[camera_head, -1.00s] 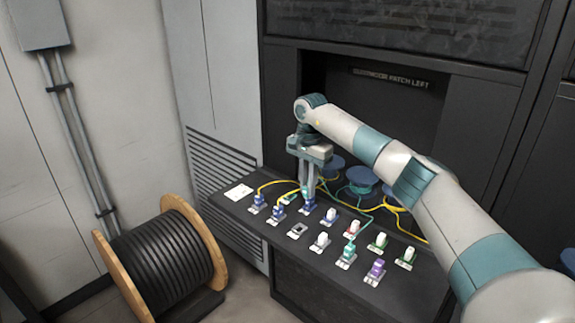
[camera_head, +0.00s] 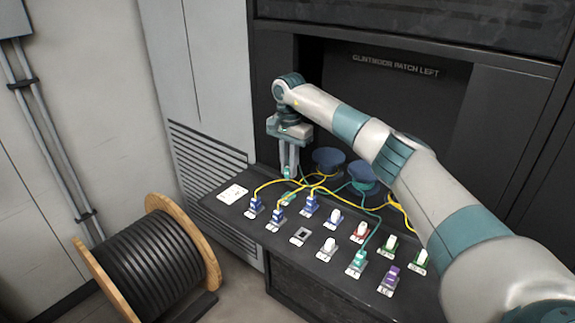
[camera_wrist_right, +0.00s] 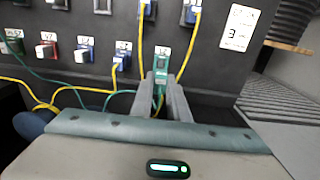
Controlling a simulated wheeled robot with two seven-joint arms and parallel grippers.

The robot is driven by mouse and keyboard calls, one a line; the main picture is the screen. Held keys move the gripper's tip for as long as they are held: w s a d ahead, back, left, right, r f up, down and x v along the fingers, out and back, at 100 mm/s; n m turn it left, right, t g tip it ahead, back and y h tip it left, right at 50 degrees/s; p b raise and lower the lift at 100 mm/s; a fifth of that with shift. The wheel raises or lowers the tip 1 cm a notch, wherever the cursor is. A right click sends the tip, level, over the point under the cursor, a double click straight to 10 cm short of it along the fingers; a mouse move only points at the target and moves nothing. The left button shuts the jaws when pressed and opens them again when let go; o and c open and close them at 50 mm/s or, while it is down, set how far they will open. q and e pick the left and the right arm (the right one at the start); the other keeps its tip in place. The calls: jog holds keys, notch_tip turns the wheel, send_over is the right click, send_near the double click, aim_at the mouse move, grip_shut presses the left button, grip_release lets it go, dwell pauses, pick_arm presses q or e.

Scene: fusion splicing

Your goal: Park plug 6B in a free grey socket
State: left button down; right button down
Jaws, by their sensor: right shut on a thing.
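My right gripper (camera_head: 289,172) points down at the back left of the sloping panel. In the right wrist view its fingers (camera_wrist_right: 161,108) are shut on a teal plug (camera_wrist_right: 160,78) with a green cable. The plug also shows just below the fingertips in the head view (camera_head: 288,198). It is at a labelled position in the back row; I cannot tell whether it is seated. Its label is too small to read, so I cannot confirm 6B. A grey socket with a dark, empty opening (camera_head: 301,235) sits in the front row. My left gripper is not in view.
Blue plugs (camera_head: 277,217) with yellow cables stand close by. White-capped sockets (camera_head: 327,247), another teal plug (camera_head: 356,262) and a purple one (camera_head: 388,280) fill the right. Loose cables arch behind. A white card (camera_head: 232,194) lies at the left, and a cable drum (camera_head: 150,265) stands on the floor.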

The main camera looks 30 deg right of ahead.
jog(key=shift+f, duration=0.15)
